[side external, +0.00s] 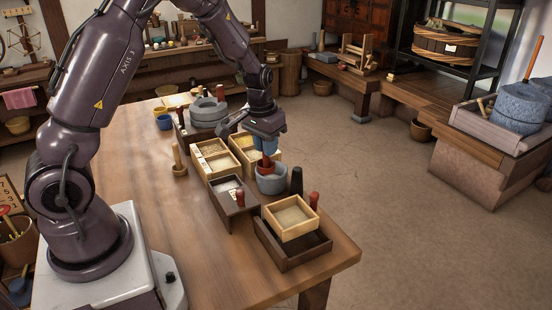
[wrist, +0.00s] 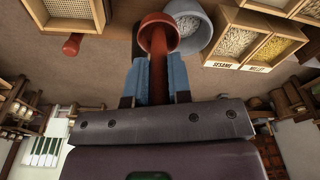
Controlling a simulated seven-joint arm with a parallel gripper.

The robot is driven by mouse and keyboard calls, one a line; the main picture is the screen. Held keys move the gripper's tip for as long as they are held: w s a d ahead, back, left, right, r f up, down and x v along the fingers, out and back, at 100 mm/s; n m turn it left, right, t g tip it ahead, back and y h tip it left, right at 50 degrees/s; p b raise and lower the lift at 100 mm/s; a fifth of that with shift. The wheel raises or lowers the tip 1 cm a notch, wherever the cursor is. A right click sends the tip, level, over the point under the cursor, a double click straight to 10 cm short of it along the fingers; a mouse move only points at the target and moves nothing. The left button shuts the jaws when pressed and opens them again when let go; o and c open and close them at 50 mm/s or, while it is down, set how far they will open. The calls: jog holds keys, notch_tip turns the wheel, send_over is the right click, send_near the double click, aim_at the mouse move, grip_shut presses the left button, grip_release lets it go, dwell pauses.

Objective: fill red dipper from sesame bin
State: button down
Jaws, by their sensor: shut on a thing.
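My gripper (side external: 267,150) has its blue fingers (wrist: 160,82) shut on the handle of the red dipper (wrist: 158,36). The dipper (side external: 265,166) is at the blue-grey bowl (side external: 272,184) in the side view; whether they touch I cannot tell. In the wrist view the cup's mouth shows a dark red inside with no grain visible. The sesame bin (wrist: 231,42), labelled SESAME, holds pale grain and lies to the right of the dipper and bowl. In the side view its label is not readable.
The bowl (wrist: 187,24) holds whitish grain. A bin labelled MILLET (wrist: 268,50) adjoins the sesame bin. A black pestle (side external: 296,181), a dark wooden box (side external: 234,211) and a light sieve box (side external: 292,233) stand nearby.

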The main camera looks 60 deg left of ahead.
jog(key=shift+w+a+n, duration=0.55)
jog(key=shift+w+a, duration=0.7)
jog(key=shift+a, duration=2.7)
jog(key=shift+w+a+n, duration=0.55)
jog(key=shift+w+a, duration=0.7)
jog(key=shift+a, duration=2.65)
jog(key=shift+f, duration=4.5)
notch_tip(320, 180, up, 8)
jog(key=shift+d, duration=0.1)
